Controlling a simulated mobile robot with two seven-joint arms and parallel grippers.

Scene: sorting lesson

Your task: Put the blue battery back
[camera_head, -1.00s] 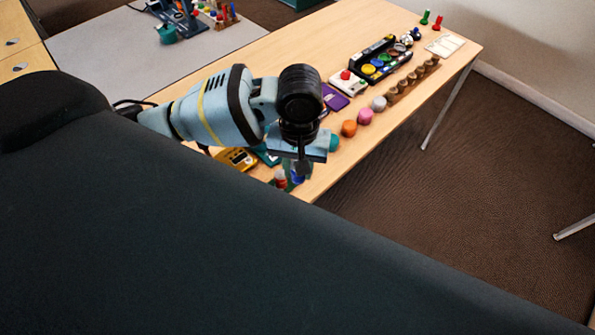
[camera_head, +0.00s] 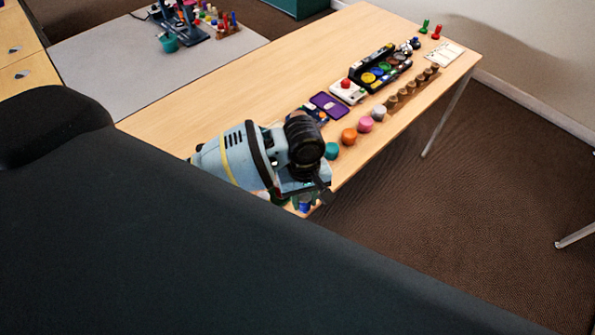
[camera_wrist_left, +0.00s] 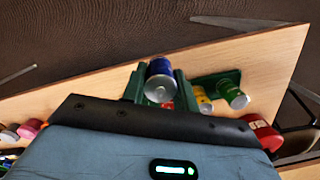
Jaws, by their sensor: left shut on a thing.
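My left gripper (camera_head: 306,198) is low at the near end of the wooden table, its arm hiding part of the tabletop. It is shut on the blue battery (camera_wrist_left: 160,78), which sits between the two dark green fingers in the left wrist view. A bit of the blue battery (camera_head: 305,207) shows below the gripper in the head view. In the wrist view a green battery (camera_wrist_left: 233,95) and a yellow one (camera_wrist_left: 203,99) are right of the fingers. A red piece (camera_wrist_left: 167,104) shows beneath the blue battery. Whether the blue battery touches anything below is hidden.
A larger red cylinder (camera_wrist_left: 262,134) is farther right in the wrist view. Along the table lie teal (camera_head: 331,151), orange (camera_head: 349,136) and pink (camera_head: 365,124) pieces, a purple case (camera_head: 328,104) and a black tray (camera_head: 356,81). The table's left middle is clear.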

